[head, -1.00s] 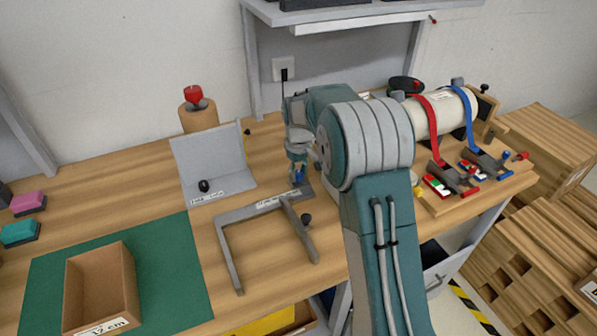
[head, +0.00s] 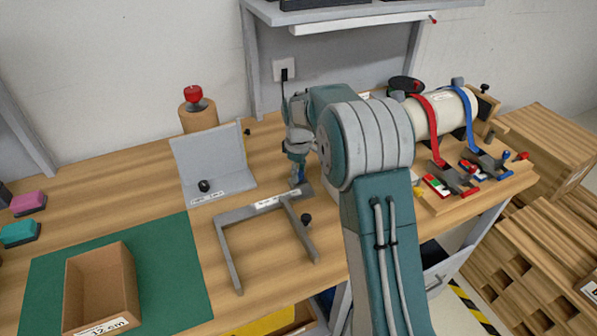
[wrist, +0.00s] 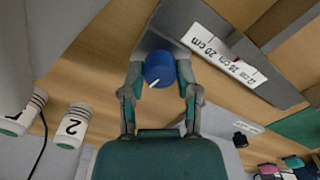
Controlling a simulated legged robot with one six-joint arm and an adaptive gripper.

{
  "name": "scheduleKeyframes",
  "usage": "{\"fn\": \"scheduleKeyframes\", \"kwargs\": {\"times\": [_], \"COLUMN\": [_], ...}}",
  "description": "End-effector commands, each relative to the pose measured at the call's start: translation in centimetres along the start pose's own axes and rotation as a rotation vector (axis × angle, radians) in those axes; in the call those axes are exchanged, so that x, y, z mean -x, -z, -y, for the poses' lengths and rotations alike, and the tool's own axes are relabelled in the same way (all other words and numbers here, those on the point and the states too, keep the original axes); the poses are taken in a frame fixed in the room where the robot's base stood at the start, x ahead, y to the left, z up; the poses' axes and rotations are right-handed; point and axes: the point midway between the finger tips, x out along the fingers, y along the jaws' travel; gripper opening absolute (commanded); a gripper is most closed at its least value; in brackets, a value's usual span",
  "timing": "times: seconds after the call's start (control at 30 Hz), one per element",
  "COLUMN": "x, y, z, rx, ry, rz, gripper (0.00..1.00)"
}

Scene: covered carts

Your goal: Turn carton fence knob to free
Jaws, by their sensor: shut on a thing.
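The carton fence is a grey U-shaped frame (head: 250,212) lying on the wooden bench. Its white label (wrist: 225,59) reads 12, 15 and 20 cm. A round blue knob (wrist: 159,68) sits on the fence's grey plate in the wrist view. A short white mark on it points to the lower left of that view. My gripper (wrist: 160,77) is shut on this knob, one finger on each side. In the head view my gripper (head: 297,168) is at the fence's back right corner and mostly hides the knob.
A grey angled stand (head: 212,160) is left of my gripper. An open carton (head: 128,285) rests on a green mat (head: 180,260). A roll holder with red and blue straps (head: 436,112) is to the right. White numbered cylinders (wrist: 73,126) show at the wrist view's left.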

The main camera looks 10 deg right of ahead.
Motion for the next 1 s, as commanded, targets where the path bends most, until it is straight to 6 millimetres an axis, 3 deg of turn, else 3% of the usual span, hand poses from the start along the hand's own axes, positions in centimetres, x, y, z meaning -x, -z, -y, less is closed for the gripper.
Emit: {"fn": "scheduleKeyframes", "kwargs": {"times": [0.13, 0.17, 0.23, 0.67, 0.77, 1.0], "x": [0.1, 0.1, 0.1, 0.4, 1.5, 6.3], "y": [0.3, 0.3, 0.2, 0.1, 0.1, 0.2], "z": [-0.1, -0.1, -0.1, 0.0, 0.0, -0.1], "rx": [0.000, 0.000, -0.001, -0.001, -0.001, -0.001], "ry": [-0.007, -0.007, -0.006, -0.004, -0.004, -0.007], "rz": [-0.009, -0.009, -0.008, -0.004, -0.004, -0.006], "gripper": [0.00, 0.46, 0.76, 0.76, 0.76, 0.76]}}
